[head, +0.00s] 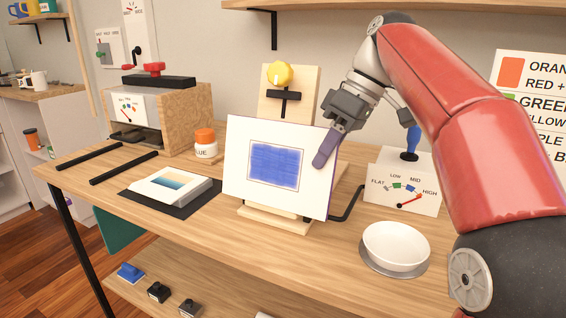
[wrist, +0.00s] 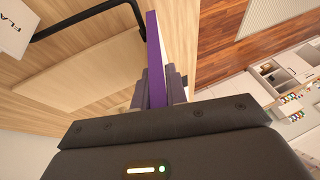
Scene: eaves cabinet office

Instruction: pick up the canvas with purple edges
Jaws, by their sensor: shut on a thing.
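The canvas (head: 307,136) is a white panel with a blue painted rectangle and a thin purple edge. It is upright and slightly tilted at a wooden easel stand (head: 290,85) on the bench. In the wrist view its purple edge (wrist: 154,60) runs up from between the fingers. My gripper (head: 327,148) is shut on the right edge of the canvas. In the wrist view my gripper (wrist: 158,88) has a finger on each side of the purple edge. I cannot tell whether the canvas still touches the stand's ledge.
A white bowl (head: 397,245) stands front right. A gauge box (head: 403,183) is behind it. A glue jar (head: 205,144), a dark mat (head: 150,201) with a small picture block (head: 170,184), and a wooden press (head: 185,115) are left. Some bare bench lies front left of the stand.

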